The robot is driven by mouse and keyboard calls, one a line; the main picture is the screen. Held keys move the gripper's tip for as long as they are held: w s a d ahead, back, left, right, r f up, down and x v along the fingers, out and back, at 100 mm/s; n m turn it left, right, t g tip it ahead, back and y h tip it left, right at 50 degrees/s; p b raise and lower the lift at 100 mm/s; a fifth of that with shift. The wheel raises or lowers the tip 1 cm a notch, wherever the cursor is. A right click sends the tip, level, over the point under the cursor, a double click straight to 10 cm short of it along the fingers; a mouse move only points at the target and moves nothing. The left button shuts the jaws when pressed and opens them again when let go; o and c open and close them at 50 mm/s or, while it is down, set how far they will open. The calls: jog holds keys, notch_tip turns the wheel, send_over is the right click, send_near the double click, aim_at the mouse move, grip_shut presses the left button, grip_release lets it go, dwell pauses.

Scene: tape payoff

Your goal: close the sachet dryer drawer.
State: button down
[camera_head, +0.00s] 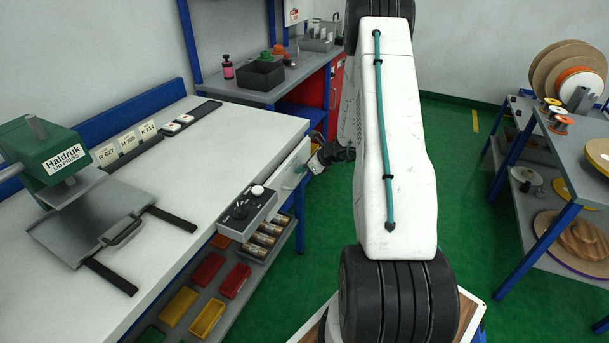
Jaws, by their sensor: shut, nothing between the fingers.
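A pale box-like front (290,167) sits at the right edge of the white bench; it looks like the dryer drawer, but I cannot tell how far out it stands. My gripper (304,168) is at its right side, small in the picture, with its fingertips close to that front. I cannot tell whether they touch it. My gripper is shut and holds nothing. My own white arm with the teal cable hides the area to the right of the gripper.
A grey control box (247,208) with knobs sits on the bench (215,150) edge. A green lid press (55,160) stands left. Colored bins (207,318) are below. A red cabinet (334,85) stands behind. A rack of reels (565,130) is right. Green floor (455,150) is clear between.

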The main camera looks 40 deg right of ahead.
jog(key=shift+w+a+r, duration=0.1)
jog(key=shift+w+a, duration=0.15)
jog(key=shift+w, duration=0.4)
